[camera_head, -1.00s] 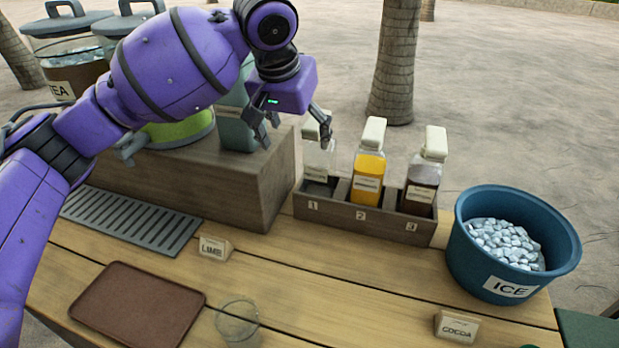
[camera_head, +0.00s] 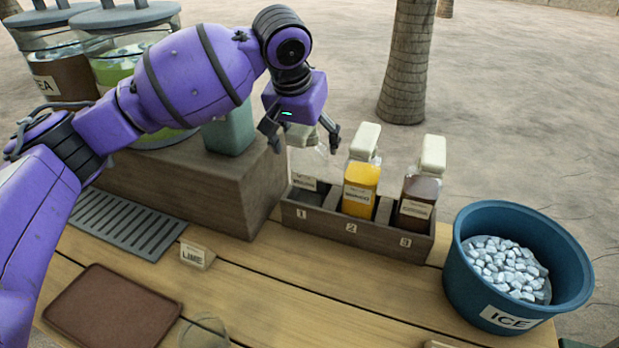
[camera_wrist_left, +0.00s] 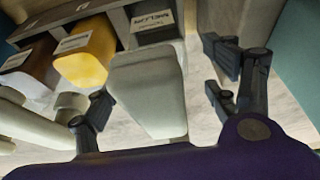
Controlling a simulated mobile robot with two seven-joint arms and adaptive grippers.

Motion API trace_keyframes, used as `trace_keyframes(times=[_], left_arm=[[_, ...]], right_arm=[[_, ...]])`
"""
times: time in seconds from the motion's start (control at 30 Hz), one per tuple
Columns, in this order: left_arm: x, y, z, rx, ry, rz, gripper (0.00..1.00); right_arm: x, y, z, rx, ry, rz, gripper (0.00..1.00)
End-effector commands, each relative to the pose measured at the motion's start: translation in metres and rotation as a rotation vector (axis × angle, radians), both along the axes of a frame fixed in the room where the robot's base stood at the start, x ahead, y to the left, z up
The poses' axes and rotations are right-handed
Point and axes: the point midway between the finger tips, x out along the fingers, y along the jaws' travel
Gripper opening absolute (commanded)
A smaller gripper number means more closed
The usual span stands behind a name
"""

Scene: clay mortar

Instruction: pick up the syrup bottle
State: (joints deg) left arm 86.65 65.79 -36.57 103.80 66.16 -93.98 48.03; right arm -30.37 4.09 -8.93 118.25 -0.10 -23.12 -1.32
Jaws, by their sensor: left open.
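Three syrup bottles stand upright in a wooden rack (camera_head: 377,241): a clear one (camera_head: 306,166) in slot 1, a yellow one (camera_head: 361,186) in slot 2 and a brown one (camera_head: 417,198) in slot 3. My left gripper (camera_head: 301,140) is open above slot 1, its fingers either side of the clear bottle's top. In the left wrist view the clear bottle's pale cap (camera_wrist_left: 150,90) lies between the open fingers, with a gap at the right finger. Contact at the left finger cannot be told. My right gripper is not in view.
The yellow bottle (camera_wrist_left: 88,52) is close beside the left finger in the wrist view. A wooden riser (camera_head: 190,185) with a green container (camera_head: 231,131) stands left of the rack. A blue ice tub (camera_head: 480,300) stands right. The table in front of the rack is mostly clear.

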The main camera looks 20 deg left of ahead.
Motion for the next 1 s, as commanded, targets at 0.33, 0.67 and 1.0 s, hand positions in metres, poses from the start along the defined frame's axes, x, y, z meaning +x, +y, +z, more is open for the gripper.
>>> trace_keyframes(times=[0.33,0.67,1.0], left_arm=[[0.009,0.000,-0.022,0.001,0.000,0.000,0.79],[0.009,0.000,-0.021,0.000,0.000,0.000,0.47],[0.009,0.000,-0.021,0.000,-0.001,0.001,0.14]], right_arm=[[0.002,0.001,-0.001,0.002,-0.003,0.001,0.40],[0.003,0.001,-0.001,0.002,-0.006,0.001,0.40],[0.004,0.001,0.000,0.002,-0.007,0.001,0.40]])
